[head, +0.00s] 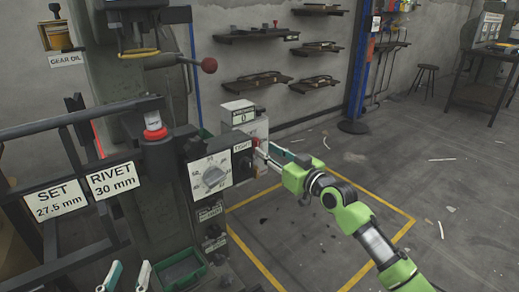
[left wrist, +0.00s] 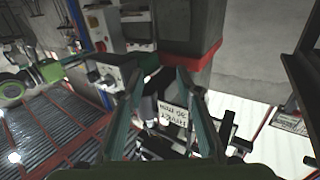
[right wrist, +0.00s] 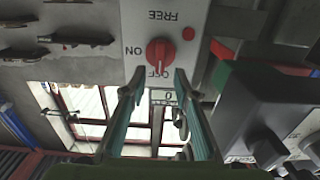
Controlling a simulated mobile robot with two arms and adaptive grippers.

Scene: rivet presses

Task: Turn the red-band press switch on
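The press (head: 160,190) with a red band (head: 155,134) stands left of centre in the head view. In the right wrist view a red rotary switch (right wrist: 160,53) sits on a grey box (right wrist: 185,20). FREE, ON and OFF are lettered around it, upside down in this view. Its grip bar lies along the FREE–OFF line; I cannot tell which end points. My right gripper (head: 263,152) is open, its fingertips close to the switch, seen either side just below it in the right wrist view (right wrist: 155,82). My left gripper (head: 127,275) is open and empty, low in the head view.
A control box (head: 212,177) with a dial and LIGHT label is just left of my right gripper. Black rails (head: 65,125) with SET and RIVET signs cross the left.

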